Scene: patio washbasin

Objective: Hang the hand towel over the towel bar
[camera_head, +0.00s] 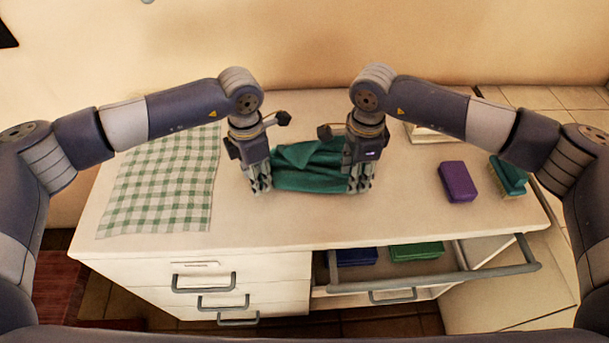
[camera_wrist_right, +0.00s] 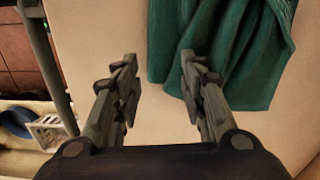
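The dark green hand towel (camera_head: 310,173) lies folded and rumpled on the white counter, between my two grippers.
A green checked cloth (camera_head: 165,185) lies flat at the left. A purple block (camera_head: 457,181) and a green-topped brush (camera_head: 510,175) sit at the right. The counter's front middle is clear.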

